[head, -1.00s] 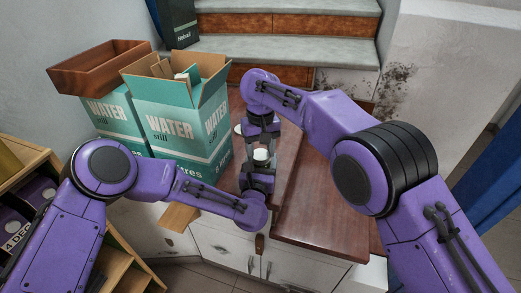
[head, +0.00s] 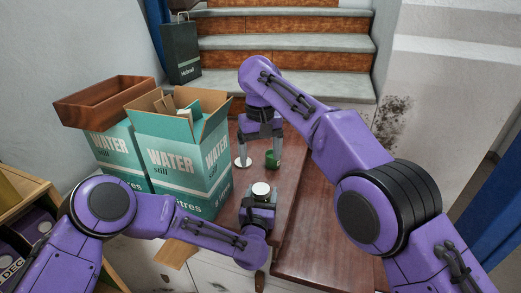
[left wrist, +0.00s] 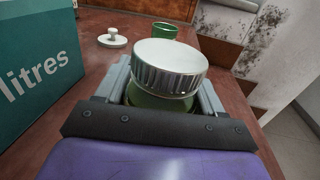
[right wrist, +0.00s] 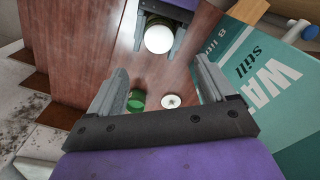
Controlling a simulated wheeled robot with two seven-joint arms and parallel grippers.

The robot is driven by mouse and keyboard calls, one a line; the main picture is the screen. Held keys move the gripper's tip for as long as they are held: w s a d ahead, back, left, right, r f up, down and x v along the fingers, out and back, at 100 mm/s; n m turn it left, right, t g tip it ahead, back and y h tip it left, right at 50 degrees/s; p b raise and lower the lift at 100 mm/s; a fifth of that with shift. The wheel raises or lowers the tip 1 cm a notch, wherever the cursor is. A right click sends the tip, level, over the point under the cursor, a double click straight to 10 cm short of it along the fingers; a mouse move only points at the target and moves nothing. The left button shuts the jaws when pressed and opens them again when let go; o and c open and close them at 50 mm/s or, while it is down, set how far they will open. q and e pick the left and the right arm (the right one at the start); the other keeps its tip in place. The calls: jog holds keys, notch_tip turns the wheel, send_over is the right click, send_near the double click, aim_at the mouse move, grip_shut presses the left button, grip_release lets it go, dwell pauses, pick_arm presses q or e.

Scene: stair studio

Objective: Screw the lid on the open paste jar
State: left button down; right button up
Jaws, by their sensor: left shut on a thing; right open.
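A green jar (left wrist: 150,101) is between the fingers of my left gripper (head: 259,196), which is shut on it above the brown tabletop. A silver ribbed lid (left wrist: 170,67) sits on top of the jar, covering its mouth. It shows as a pale disc in the head view (head: 261,189) and the right wrist view (right wrist: 158,39). I cannot tell how tightly it is screwed on. My right gripper (head: 260,157) is open and empty, farther back than the held jar and apart from it.
A small green cup or jar (head: 271,159) and a pale knobbed lid (head: 242,162) stand on the table (head: 312,220) near the right gripper. Teal water boxes (head: 180,160) stand left, one open, one under a wooden tray (head: 104,104). Stairs (head: 285,50) rise behind.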

jog(key=shift+r, duration=0.65)
pick_arm(q)
jog(key=shift+c, duration=0.3)
grip_release()
jog(key=s, duration=0.3)
jog(key=s+a+b, duration=0.1)
jog(key=s, duration=0.6)
jog(key=shift+s+a+b, duration=0.25)
jog(key=shift+a+b, duration=0.1)
pick_arm(e)
jog(key=shift+f, duration=0.85)
